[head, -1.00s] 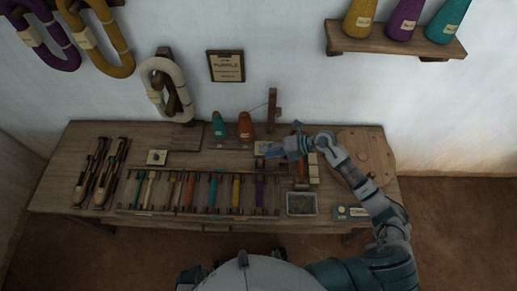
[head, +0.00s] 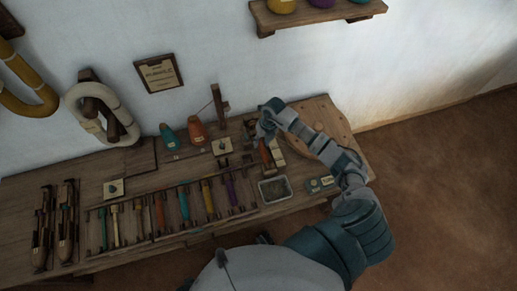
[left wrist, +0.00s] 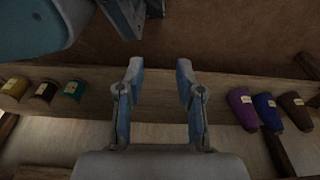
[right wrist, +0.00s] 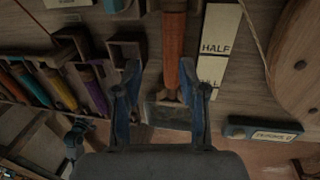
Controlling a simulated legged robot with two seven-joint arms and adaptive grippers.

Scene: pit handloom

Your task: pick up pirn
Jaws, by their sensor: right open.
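Several coloured pirns lie side by side in the rack on the bench, among them orange (head: 160,213), blue (head: 184,204), yellow (head: 208,197) and purple (head: 231,191). Another orange pirn (head: 266,153) lies apart, right of the rack; it also shows in the right wrist view (right wrist: 174,45). My right gripper (head: 263,127) is over the bench near its far end. In the right wrist view my right gripper (right wrist: 160,75) is open, with this pirn between and beyond its fingers; contact cannot be told. My left gripper (left wrist: 160,77) is open and empty.
A HALF-marked card (right wrist: 217,45) lies beside the orange pirn. A grey tray (head: 273,190) and a teal box (head: 320,184) are at the front right. Two shuttles (head: 66,222) lie at left. Cones (head: 195,131) and a post (head: 218,106) stand at the back.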

